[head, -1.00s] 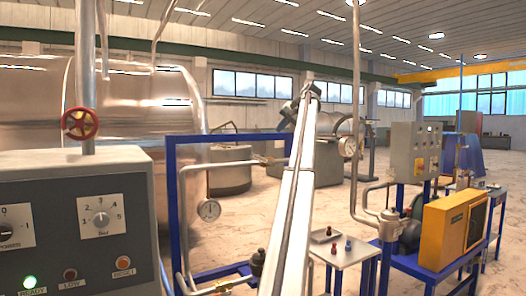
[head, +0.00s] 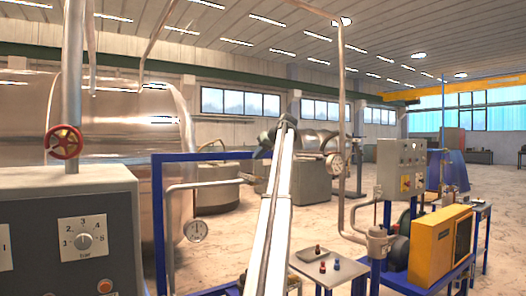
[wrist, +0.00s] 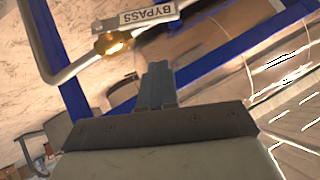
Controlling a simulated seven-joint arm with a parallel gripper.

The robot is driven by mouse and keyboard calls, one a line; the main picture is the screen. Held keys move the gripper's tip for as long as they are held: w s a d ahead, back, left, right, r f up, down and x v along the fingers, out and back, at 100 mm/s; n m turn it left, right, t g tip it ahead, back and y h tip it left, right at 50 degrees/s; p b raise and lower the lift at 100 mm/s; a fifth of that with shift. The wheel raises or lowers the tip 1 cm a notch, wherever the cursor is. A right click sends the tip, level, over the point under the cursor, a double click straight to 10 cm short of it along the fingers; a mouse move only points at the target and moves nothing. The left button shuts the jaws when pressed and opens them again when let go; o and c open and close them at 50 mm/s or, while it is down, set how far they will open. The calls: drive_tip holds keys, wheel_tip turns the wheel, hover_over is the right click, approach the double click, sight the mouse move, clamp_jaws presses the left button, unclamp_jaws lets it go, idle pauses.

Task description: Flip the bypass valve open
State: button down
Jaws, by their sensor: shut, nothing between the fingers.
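The bypass valve (wrist: 117,46) shows in the wrist view at the upper middle, as a brass-coloured body on a grey pipe (wrist: 68,74). A white label reading BYPASS (wrist: 148,13) sits just above and right of it. My gripper (wrist: 158,72) is shut and empty, its fingertips below and right of the valve and apart from it in the picture. The depth gap is hard to tell.
A small table (head: 330,265) and a yellow pump unit (head: 441,245) stand at right.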

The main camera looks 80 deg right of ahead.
sight(244, 178)
drive_tip(key=w+f, duration=0.3)
drive_tip(key=f, duration=0.3)
drive_tip(key=shift+w+f, duration=0.15)
drive_tip(key=shift+w, duration=0.2)
drive_tip(key=shift+d, duration=0.1)
drive_tip(key=shift+n+g+h, duration=0.7)
drive_tip(key=shift+g, duration=0.2)
drive_tip(key=shift+w+a+f, duration=0.3)
drive_tip(key=shift+f, duration=0.25)
drive_tip(key=shift+w+a+f, duration=0.25)
drive_tip(key=shift+f, duration=0.25)
drive_tip(key=shift+w+a+f, duration=0.3)
drive_tip(key=shift+f, duration=0.25)
drive_tip(key=shift+r, duration=0.1)
